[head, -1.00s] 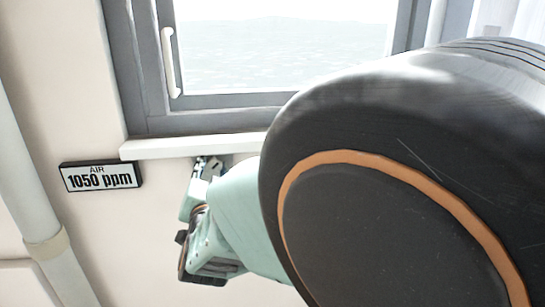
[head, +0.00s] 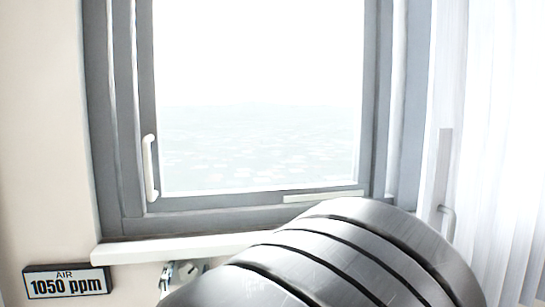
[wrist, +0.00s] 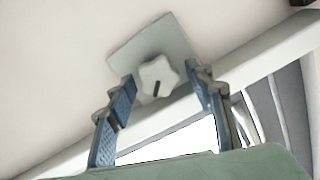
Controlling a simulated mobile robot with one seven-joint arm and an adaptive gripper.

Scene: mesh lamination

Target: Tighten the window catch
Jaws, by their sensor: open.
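A white star-shaped knob (wrist: 163,70) with a dark mark sits on a pale square plate (wrist: 176,33) in the wrist view. My gripper (wrist: 160,80) is open, with one blue-grey finger on each side of the knob. Whether the fingers touch it cannot be told. In the head view, part of the gripper (head: 168,276) shows just below the sill at the bottom edge, and my arm hides the rest. The grey-framed window (head: 131,150) has a white handle (head: 150,168) standing upright on its left side.
The white sill (head: 120,251) juts out below the window, just above the gripper. An air display (head: 66,283) reading 1050 ppm hangs on the wall at lower left. A pale curtain (head: 490,150) hangs at the right.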

